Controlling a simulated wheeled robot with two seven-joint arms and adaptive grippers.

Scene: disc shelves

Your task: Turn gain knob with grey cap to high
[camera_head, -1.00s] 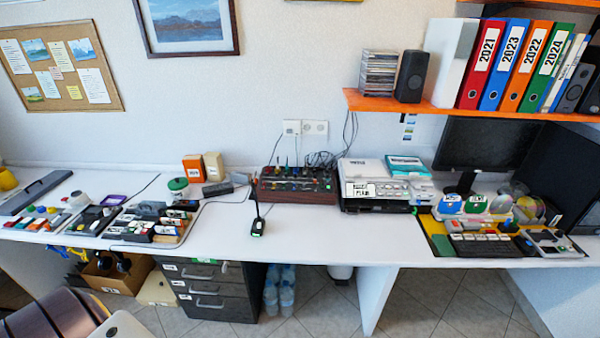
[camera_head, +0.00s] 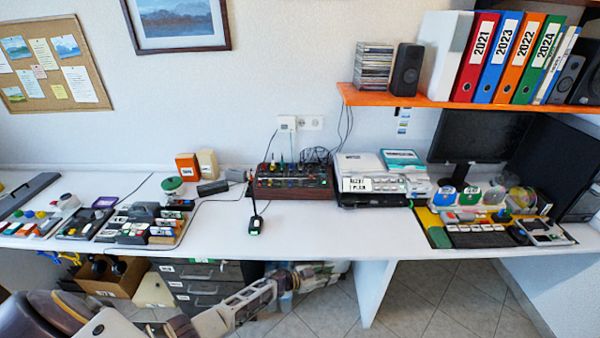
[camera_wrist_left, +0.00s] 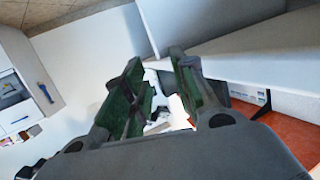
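A dark device with a wooden front and several small coloured knobs (camera_head: 292,181) stands at the back middle of the desk, against the wall. The grey-capped gain knob is too small to pick out on it. My left arm comes in from the bottom left, and its gripper (camera_head: 328,272) is below the desk's front edge, well short of the device. In the left wrist view the gripper's two green-lined fingers (camera_wrist_left: 160,92) are apart with nothing between them. My right gripper is in neither view.
The white desk (camera_head: 320,232) is clear in front. Drawers (camera_head: 205,283) stand below.

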